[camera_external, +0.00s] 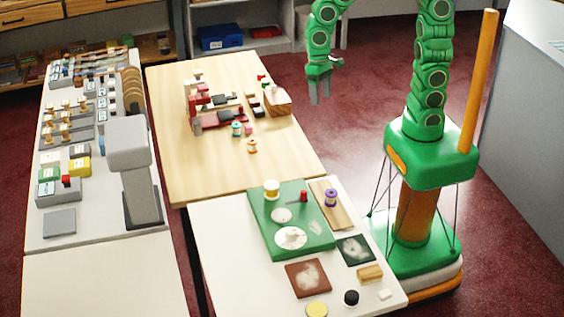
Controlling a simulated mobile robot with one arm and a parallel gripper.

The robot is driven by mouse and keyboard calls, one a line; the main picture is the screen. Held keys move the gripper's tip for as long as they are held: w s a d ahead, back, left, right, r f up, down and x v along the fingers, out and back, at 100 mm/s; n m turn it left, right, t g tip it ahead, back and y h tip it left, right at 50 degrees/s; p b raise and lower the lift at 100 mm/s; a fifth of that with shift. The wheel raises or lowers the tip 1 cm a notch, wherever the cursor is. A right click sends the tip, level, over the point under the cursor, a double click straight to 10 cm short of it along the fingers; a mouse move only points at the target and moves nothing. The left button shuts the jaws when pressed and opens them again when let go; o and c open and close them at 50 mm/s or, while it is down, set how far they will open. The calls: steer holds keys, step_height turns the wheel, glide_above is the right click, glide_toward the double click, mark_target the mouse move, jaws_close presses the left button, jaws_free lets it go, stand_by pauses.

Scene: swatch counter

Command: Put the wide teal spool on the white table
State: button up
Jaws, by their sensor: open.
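A small spool with teal thread (237,129) stands on the light wooden table (185,155), beside a red and black device. It is too small here to judge its width well. The white table (225,265) is in front of the wooden one, at the lower middle. Another white surface (100,280) lies at the lower left, so I cannot tell which one is named. My gripper (319,98) is open and empty. It hangs fingers down above the floor, right of the wooden table and apart from the spool.
An orange spool (252,146) stands close to the teal one. A wooden block (278,100) sits near the right edge.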

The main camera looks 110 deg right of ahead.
steer(key=w+d+f+m, duration=0.3)
steer(key=w+d+m, duration=0.1)
steer(key=w, duration=0.4)
steer(key=m+t, duration=0.3)
steer(key=m, duration=1)
glide_above(236, 124)
steer(key=s+d, duration=0.1)
steer(key=s, duration=0.1)
step_height(236, 124, down, 14)
steer(key=f, duration=0.1)
steer(key=shift+w+a+f+y, duration=0.15)
steer(key=shift+f, duration=0.25)
steer(key=shift+w+a+f+y, duration=0.1)
steer(key=shift+a+f+y, duration=0.05)
steer(key=shift+f, duration=0.2)
steer(key=shift+d+x, duration=0.15)
steer(key=shift+x, duration=1.2)
steer(key=shift+d+x, duration=0.15)
steer(key=shift+x, duration=1.15)
steer(key=shift+f, duration=0.1)
steer(key=c, duration=1.2)
steer(key=shift+w, duration=0.1)
